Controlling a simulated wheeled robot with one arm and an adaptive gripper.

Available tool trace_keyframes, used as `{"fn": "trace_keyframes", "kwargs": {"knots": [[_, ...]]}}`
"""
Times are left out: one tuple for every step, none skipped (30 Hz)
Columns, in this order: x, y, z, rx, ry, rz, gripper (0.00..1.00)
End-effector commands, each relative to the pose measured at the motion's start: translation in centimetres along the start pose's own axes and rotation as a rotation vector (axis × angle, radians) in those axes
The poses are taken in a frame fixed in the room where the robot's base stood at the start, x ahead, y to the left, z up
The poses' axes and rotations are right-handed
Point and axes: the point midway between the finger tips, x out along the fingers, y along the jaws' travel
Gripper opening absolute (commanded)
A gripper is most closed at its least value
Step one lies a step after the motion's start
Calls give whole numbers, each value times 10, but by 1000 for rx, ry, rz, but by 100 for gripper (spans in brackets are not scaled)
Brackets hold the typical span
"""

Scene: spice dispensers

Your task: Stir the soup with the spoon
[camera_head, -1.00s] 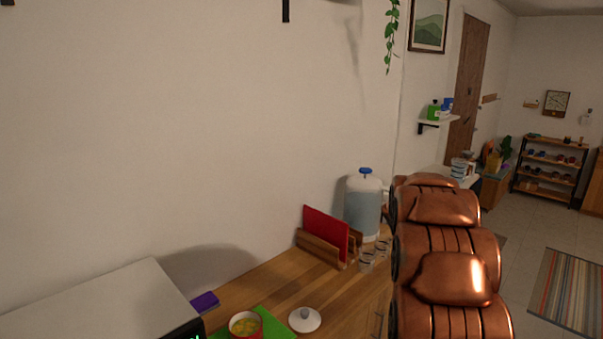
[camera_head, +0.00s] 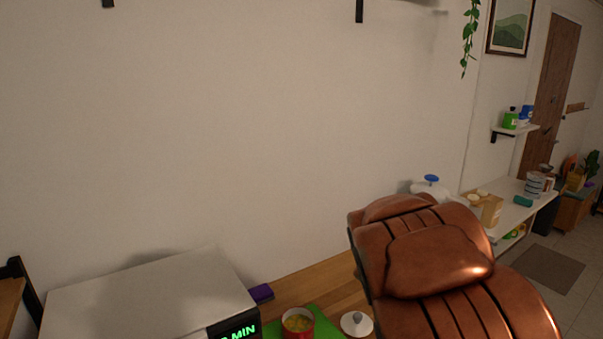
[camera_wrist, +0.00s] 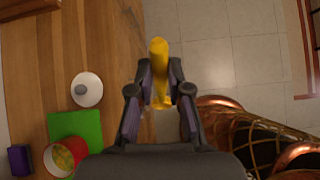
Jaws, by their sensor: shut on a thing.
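A small red pot of yellowish soup (camera_head: 297,322) sits on a green board (camera_head: 325,326) at the bottom of the head view. The pot also shows at the lower left of the wrist view (camera_wrist: 66,156). In the wrist view, my gripper (camera_wrist: 160,88) is shut on a yellow spoon (camera_wrist: 158,54), seen nearly end-on. The spoon is apart from the pot, near the counter's edge, with the pot to its lower left. In the head view, my arm hides the gripper and spoon.
A white lid with a grey knob (camera_head: 356,323) lies beside the board. The wooden counter (camera_wrist: 95,35) ends beside my gripper, with tiled floor beyond.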

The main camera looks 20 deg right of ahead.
Motion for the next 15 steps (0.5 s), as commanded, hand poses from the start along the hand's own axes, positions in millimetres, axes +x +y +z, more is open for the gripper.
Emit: {"fn": "trace_keyframes", "kwargs": {"knots": [[-7,14,-9,-69,2,60,0],[-11,23,-14,-111,4,95,0],[-15,35,-21,-166,9,144,0],[-19,44,-26,-209,11,181,0],[-22,53,-31,-248,14,217,0],[-27,65,-38,-304,17,267,0],[-30,74,-42,-343,19,301,0],[-34,83,-48,-384,22,341,0],[-39,95,-53,-439,24,387,0],[-43,104,-59,-479,27,426,0],[-46,113,-63,-520,29,462,0],[-51,125,-70,-574,33,510,0],[-55,134,-74,-613,35,547,0],[-58,142,-79,-650,36,578,0],[-62,153,-84,-696,38,621,0]]}}
